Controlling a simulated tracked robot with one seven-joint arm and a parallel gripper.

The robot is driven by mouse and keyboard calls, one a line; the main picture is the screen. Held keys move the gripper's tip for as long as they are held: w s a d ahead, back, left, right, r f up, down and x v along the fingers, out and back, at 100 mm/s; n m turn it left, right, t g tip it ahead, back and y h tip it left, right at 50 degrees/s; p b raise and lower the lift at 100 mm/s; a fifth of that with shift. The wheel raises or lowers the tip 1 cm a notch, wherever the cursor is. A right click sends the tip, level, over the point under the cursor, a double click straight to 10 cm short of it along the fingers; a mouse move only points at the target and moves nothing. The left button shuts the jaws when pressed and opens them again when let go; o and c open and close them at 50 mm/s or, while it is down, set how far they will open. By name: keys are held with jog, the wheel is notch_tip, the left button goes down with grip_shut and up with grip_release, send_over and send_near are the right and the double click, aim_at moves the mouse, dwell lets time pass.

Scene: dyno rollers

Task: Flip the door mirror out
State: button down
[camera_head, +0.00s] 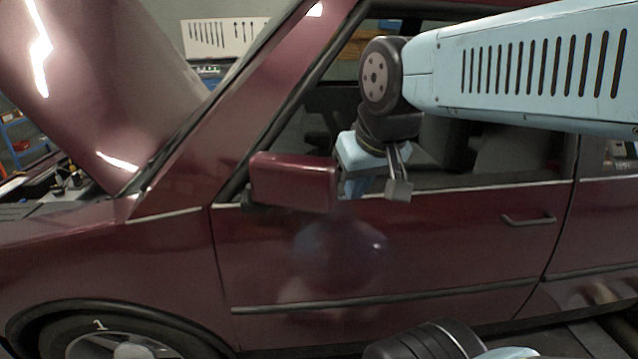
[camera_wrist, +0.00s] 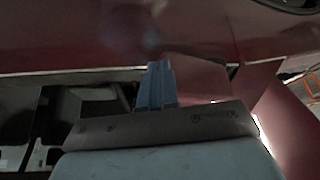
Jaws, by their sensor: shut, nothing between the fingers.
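The dark red door mirror (camera_head: 293,182) sticks out from the front corner of the car door's window, above the door panel (camera_head: 430,235). In the wrist view the mirror (camera_wrist: 203,84) shows as a dark red shape just right of the fingers. My gripper (camera_head: 355,192) points down beside the mirror's rear edge, by the lower window line. The gripper also shows in the wrist view (camera_wrist: 157,68), with its blue-grey fingers together and nothing between them. I cannot tell whether the fingers touch the mirror.
The car's windshield pillar (camera_head: 262,125) slopes up from the mirror's left. The door handle (camera_head: 528,220) is to the right on the door. The raised hood (camera_head: 100,90) stands at the left. A tool board (camera_head: 225,38) hangs behind the car.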

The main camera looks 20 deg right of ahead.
jog(key=w+d+r+m+g+y, duration=0.1)
jog(key=w+d+r+m+g, duration=0.1)
jog(key=w, duration=0.5)
jog(key=w+d+r+m+g, duration=0.2)
jog(key=w+d+r+g, duration=0.1)
jog(key=w, duration=0.5)
jog(key=w+d+r+m+g+y, duration=0.1)
jog(key=w+d+r+m+g, duration=0.2)
jog(key=w+r, duration=0.3)
jog(key=shift+w+g+y, duration=0.3)
jog(key=shift+w+g, duration=0.3)
jog(key=shift+w, duration=0.05)
jog(key=s+a+f, duration=0.4)
jog(key=s+f, duration=0.2)
jog(key=f, duration=0.3)
jog(key=shift+s+a, duration=0.2)
jog(key=shift+a, duration=0.05)
jog(key=shift+s, duration=0.15)
